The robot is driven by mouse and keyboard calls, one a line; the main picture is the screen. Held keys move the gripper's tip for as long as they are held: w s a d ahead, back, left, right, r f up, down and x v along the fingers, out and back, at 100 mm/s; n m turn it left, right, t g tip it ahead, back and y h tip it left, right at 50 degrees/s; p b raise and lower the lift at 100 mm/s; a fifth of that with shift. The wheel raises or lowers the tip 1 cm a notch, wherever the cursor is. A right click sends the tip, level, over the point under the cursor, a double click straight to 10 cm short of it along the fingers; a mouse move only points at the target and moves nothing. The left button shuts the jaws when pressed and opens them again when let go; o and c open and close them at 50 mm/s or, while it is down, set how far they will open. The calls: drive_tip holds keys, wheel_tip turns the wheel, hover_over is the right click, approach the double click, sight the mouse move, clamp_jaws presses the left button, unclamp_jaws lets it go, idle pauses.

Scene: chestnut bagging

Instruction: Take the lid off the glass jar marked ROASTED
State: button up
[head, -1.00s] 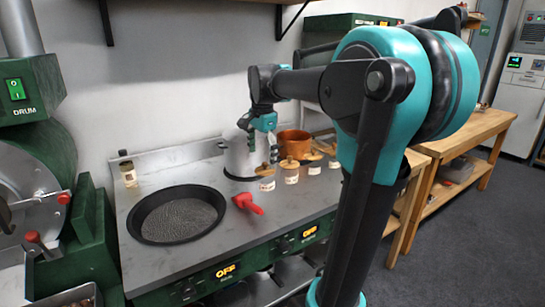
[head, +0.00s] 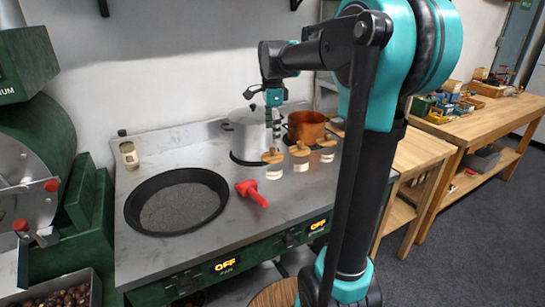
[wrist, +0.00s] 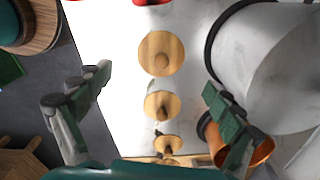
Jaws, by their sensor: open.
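Three small glass jars with round wooden knobbed lids stand in a row on the steel counter in the head view: a near jar (head: 273,172), a middle jar (head: 300,163) and a far jar (head: 327,154). Their pale labels are too small to read, so I cannot tell which is marked ROASTED. All three show lids on. The wrist view looks down on a large lid (wrist: 161,54), a second lid (wrist: 162,105) and a third lid (wrist: 167,143). My gripper (head: 273,118) is above and behind the jars, fingers spread and empty; in the wrist view the open fingers (wrist: 155,88) flank the row.
A grey metal pot (head: 245,135) and a copper pot (head: 306,127) stand close behind the jars. A small jar (head: 129,155) stands at the back left. Wooden benches (head: 455,128) are at right.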

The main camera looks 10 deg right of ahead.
sight(273, 148)
drive_tip(key=shift+w+f, duration=0.1)
drive_tip(key=shift+f, duration=3.4)
drive_tip(key=c, duration=1.6)
drive_tip(key=shift+o, duration=0.2)
